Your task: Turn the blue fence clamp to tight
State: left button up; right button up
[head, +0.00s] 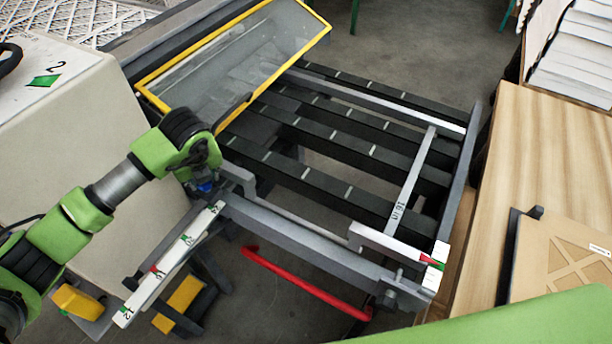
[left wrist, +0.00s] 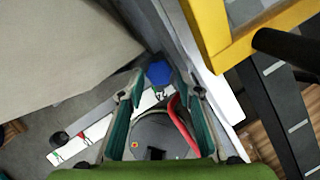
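The blue fence clamp (left wrist: 158,73) shows in the left wrist view as a blue rounded knob beside the grey rail. In the head view only a small blue part (head: 206,187) of it shows below my left wrist. My left gripper (left wrist: 160,90) is open, with its two fingers apart on either side of the line to the knob. The knob appears just beyond the fingertips; I cannot tell whether they touch it. In the head view the arm hides most of the left gripper. My right gripper is not in view.
A yellow-framed clear guard (head: 235,62) stands close beside my left wrist. The grey front rail (head: 300,235) carries a white marked strip (head: 172,262) and a red bar (head: 305,285) lies below. A beige cabinet (head: 80,130) is left; a wooden table (head: 550,150) is right.

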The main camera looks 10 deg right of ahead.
pick_arm(q)
jog(key=s+d+b+v, duration=0.1)
jog(key=b+v, duration=0.3)
jog(key=v, duration=0.8)
jog(key=s+d+m+g+h, duration=0.1)
jog(key=s+d+h, duration=0.3)
jog(key=d, duration=0.6)
jog(key=s+d+m+g+h, duration=0.2)
jog(key=s+d+h, duration=0.3)
jog(key=d, duration=0.5)
jog(key=shift+s+d+f+m+h, duration=0.15)
jog(key=shift+d+f+m+h, duration=0.15)
jog(key=shift+m+h, duration=0.55)
jog(key=shift+o, duration=0.3)
jog(key=shift+o, duration=1.4)
jog(key=shift+a+f, duration=0.1)
